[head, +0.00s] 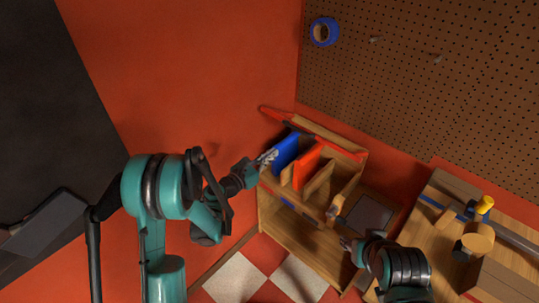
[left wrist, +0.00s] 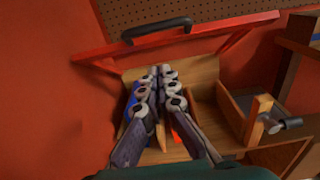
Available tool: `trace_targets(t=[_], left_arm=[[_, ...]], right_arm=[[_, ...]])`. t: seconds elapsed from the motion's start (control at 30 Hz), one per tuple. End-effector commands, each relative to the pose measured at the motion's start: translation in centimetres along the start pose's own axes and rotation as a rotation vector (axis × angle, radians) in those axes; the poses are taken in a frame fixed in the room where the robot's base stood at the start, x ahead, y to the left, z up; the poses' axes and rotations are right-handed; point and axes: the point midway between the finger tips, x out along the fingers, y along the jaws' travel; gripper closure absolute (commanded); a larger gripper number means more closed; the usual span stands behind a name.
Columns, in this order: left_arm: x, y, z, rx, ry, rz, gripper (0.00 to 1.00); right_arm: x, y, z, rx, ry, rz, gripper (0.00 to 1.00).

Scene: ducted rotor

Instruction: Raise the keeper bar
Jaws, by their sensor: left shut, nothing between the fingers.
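The keeper bar, which I take to be the red bar (head: 335,141), runs along the back top of a wooden rack (head: 328,250). In the left wrist view the red bar (left wrist: 225,31) crosses the top of the picture, with a black handle (left wrist: 157,30) on it. My left gripper (head: 272,156) is at the rack's left side, beside an upright blue panel (head: 286,151). In the left wrist view its shut, empty fingers (left wrist: 162,72) point toward the handle, apart from it in the picture. My right gripper (head: 345,243) is near the rack's right front; its jaws are unclear.
An orange panel (head: 307,163) stands in the rack beside the blue one. A wooden bench (head: 425,220) at the right holds a yellow-topped item (head: 484,205). A pegboard (head: 430,80) with blue tape (head: 323,31) is behind. Red wall lies left of the rack.

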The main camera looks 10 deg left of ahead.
Motion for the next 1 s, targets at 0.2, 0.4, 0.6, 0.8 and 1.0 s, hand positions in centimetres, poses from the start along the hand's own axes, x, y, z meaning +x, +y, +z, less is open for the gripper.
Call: trace_targets(t=[0.2, 0.4, 0.6, 0.8, 1.0], left_arm=[[5.0, -0.1, -0.2, 0.002, 0.001, -0.003, 1.00], [7.8, -0.1, 1.3, 0.004, 0.001, -0.001, 1.00], [9.0, -0.1, 2.6, 0.004, 0.002, 0.000, 1.00], [9.2, 0.0, 2.8, 0.004, 0.002, 0.000, 1.00], [9.2, 0.0, 2.8, 0.004, 0.002, 0.000, 1.00]], right_arm=[[0.9, 0.0, 0.6, 0.000, 0.000, 0.000, 0.60], [1.3, 0.0, 0.9, 0.000, 0.000, 0.000, 0.60], [1.5, 0.0, 1.1, 0.000, 0.000, 0.000, 0.60], [1.5, 0.0, 1.1, 0.000, 0.000, 0.000, 0.60], [1.5, 0.0, 1.0, 0.000, 0.000, 0.000, 0.60]])
